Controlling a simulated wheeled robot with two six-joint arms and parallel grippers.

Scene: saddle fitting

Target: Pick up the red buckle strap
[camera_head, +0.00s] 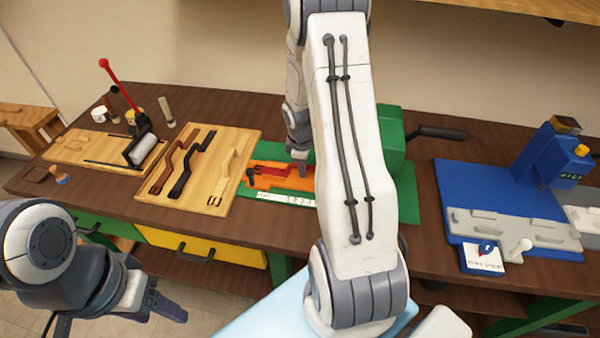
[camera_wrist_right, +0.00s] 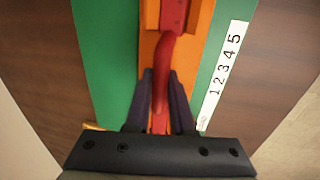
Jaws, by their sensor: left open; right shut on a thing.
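The red buckle strap (camera_head: 268,170) lies in an orange holder (camera_head: 297,183) on a green base (camera_head: 247,191). My right gripper (camera_head: 300,168) is over the right part of the holder, partly hidden by my own forearm. In the right wrist view the right gripper (camera_wrist_right: 161,95) is shut on the red strap (camera_wrist_right: 163,62), one finger on each side. The strap's far end still sits in the orange holder (camera_wrist_right: 149,15). My left gripper (camera_head: 168,308) is open and empty, low at the left, in front of the table and away from the strap.
A wooden board (camera_head: 238,140) left of the holder carries brown, black and tan straps. Further left stands a press with a red lever (camera_head: 122,83). A numbered white strip (camera_head: 283,198) lies before the holder. A blue machine (camera_head: 545,160) stands at the right.

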